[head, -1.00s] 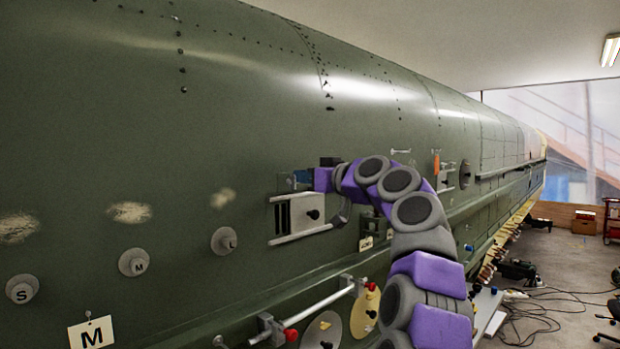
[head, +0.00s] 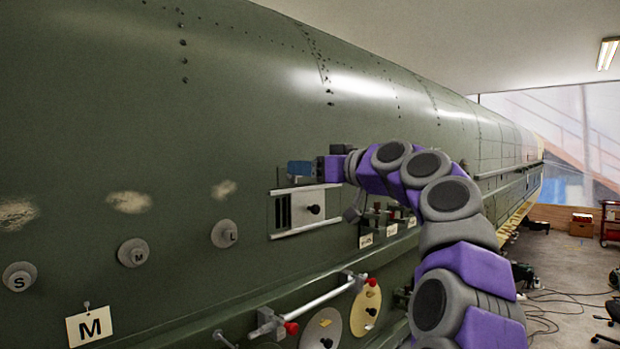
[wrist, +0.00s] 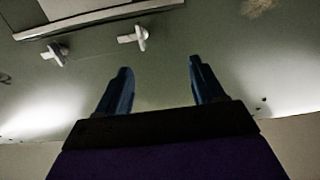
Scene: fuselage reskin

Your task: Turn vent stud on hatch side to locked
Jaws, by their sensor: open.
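Two small pale winged studs show in the wrist view beside the hatch's rail: a left stud (wrist: 55,53) and a right stud (wrist: 136,39), turned at different angles. I cannot tell which is the vent stud, and no lock mark is readable. The sliding hatch (head: 322,199) has two pale rails and a black knob, and its edge shows at the top of the wrist view. My gripper (wrist: 158,66) is open and empty, apart from both studs. In the head view its blue fingers (head: 299,168) are just above the hatch, and no studs are visible there.
A handrail (head: 318,303) with red ends and round plates is below. Small tagged fittings (head: 378,228) are right of the hatch.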

